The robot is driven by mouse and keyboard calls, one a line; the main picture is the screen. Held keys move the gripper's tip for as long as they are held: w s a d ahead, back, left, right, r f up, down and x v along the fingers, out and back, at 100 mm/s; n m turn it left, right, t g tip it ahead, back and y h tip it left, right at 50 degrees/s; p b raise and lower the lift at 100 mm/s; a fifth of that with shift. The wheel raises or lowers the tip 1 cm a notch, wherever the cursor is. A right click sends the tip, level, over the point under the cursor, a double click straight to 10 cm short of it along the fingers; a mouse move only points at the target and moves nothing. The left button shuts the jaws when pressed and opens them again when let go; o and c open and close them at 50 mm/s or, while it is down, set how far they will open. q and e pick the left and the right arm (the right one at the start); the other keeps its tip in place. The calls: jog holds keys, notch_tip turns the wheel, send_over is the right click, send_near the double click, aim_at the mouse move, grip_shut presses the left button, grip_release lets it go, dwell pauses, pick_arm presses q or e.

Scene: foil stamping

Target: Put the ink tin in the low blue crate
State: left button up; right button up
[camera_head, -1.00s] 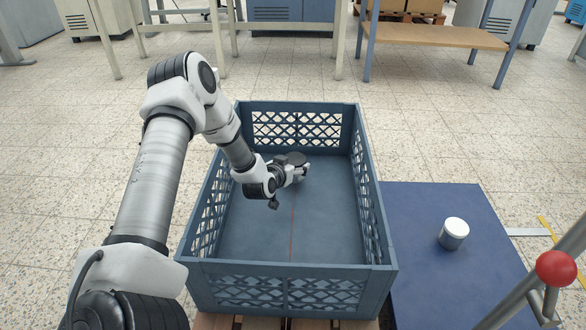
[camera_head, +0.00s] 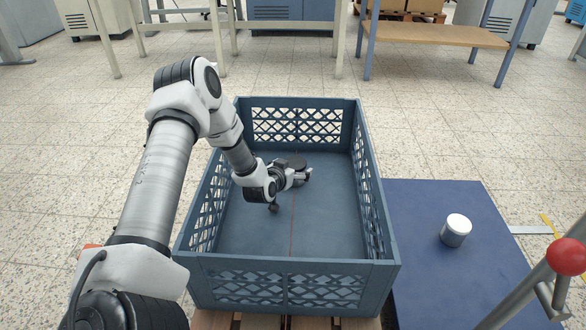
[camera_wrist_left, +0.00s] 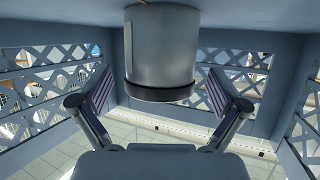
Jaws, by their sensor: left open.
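A grey metal tin with a dark top (camera_head: 296,160) stands inside the low blue crate (camera_head: 300,268), toward its far end. My left gripper (camera_head: 303,177) is down inside the crate, right at this tin. In the left wrist view the tin (camera_wrist_left: 162,50) is between the two spread fingers of the left gripper (camera_wrist_left: 161,92), with a gap on each side. That view looks upside down, with the crate floor at the top and the tin resting on it. My right gripper is not in view.
A second tin with a white lid (camera_head: 455,230) stands on a dark blue surface (camera_head: 425,280) right of the crate. A lever with a red knob (camera_head: 566,256) is at the lower right. The crate's lattice walls surround my gripper. Tables stand on the tiled floor behind.

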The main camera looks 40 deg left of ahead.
pick_arm(q)
jog(key=p+v, duration=0.7)
jog(key=v, duration=0.5)
jog(key=shift+r, duration=0.1)
